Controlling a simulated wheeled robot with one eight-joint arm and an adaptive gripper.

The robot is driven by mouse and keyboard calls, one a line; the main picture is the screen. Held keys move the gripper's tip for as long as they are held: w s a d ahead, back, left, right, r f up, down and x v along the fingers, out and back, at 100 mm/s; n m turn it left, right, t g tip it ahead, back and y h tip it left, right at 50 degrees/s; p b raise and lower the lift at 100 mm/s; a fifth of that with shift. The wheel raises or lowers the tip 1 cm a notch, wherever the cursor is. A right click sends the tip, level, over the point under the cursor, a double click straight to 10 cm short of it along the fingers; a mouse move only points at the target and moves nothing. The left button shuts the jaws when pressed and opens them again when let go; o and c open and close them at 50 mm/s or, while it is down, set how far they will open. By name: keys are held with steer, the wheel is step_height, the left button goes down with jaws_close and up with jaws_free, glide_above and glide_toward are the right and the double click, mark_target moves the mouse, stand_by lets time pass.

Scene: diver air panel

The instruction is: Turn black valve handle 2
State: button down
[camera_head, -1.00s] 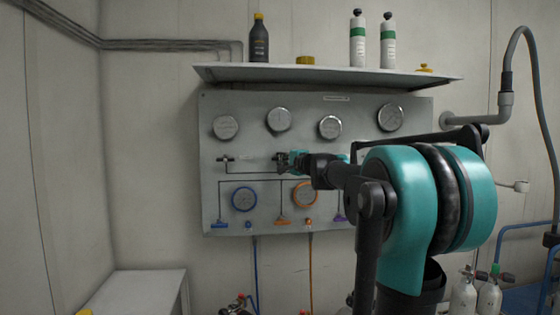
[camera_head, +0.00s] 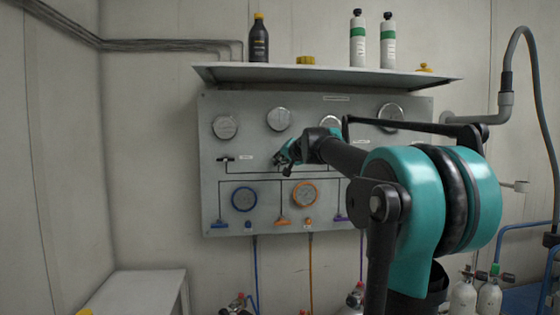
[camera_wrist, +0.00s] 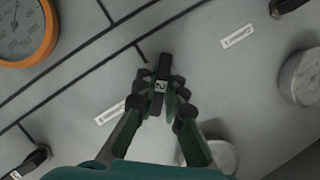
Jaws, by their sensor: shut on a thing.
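Black valve handle 2 (camera_wrist: 162,72) is a short black bar with a white "2" label, upright in the wrist view. My gripper (camera_wrist: 160,97) is shut on it, one finger on each side, and the bar's tip sticks out beyond the fingertips. In the head view my gripper (camera_head: 284,156) is tilted at the middle of the grey panel (camera_head: 212,190) and hides most of the handle.
Another black handle (camera_head: 226,159) is to the left on the panel. Round gauges (camera_head: 279,119) sit above, and blue (camera_head: 244,199) and orange (camera_head: 305,194) ringed gauges below. A shelf (camera_head: 330,74) with bottles juts out above the panel.

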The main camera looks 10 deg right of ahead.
steer(key=n+h, duration=0.3)
steer(key=n, duration=0.1)
steer(key=shift+g, duration=0.3)
steer(key=shift+n, duration=0.3)
stand_by(0.3)
steer(key=c, duration=1.6)
jaws_free()
steer(key=shift+s, duration=0.15)
steer(key=v, duration=1.1)
steer(key=shift+s+r, duration=0.2)
steer(key=shift+s, duration=0.15)
